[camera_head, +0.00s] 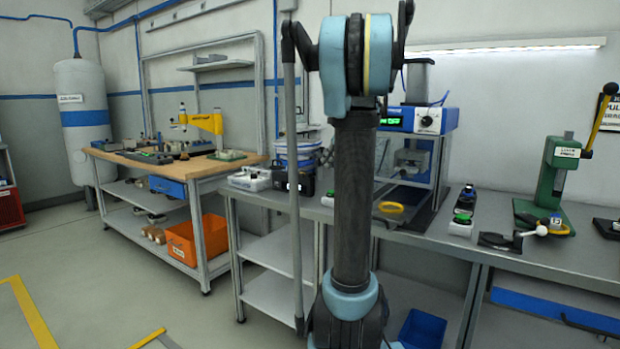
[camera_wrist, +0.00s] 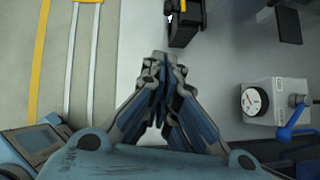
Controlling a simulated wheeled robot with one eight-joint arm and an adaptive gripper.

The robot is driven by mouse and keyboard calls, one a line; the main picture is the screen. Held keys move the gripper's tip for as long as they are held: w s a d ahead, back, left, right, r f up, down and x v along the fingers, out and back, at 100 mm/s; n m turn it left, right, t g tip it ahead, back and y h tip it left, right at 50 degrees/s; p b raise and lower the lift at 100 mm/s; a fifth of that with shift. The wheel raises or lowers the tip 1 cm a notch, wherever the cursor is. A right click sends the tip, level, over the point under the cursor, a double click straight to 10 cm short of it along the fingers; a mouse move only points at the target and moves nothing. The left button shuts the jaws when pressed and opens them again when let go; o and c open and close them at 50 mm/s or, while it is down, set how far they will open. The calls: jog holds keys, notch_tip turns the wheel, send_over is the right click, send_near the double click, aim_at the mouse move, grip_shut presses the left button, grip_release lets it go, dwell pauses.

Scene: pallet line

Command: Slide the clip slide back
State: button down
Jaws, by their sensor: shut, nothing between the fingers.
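I cannot tell for sure which part is the clip slide. A blue and grey bench machine (camera_head: 415,125) with a green display stands behind my arm in the head view. My gripper cannot be made out in the head view, where my upright arm covers part of the bench and the machine.
A grey box with a round dial (camera_wrist: 255,101) and a blue lever (camera_wrist: 297,118) are right of my gripper. The grey workbench (camera_head: 560,262) carries a green lever press (camera_head: 560,175) at right. A wooden-topped bench (camera_head: 170,167) with an orange bin (camera_head: 197,240) stands left. Open floor lies front left.

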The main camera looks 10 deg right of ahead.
jog(key=w+a+r+x, duration=0.1)
jog(key=x, duration=1.2)
jog(key=shift+w+r, duration=0.35)
jog(key=shift+r, duration=0.05)
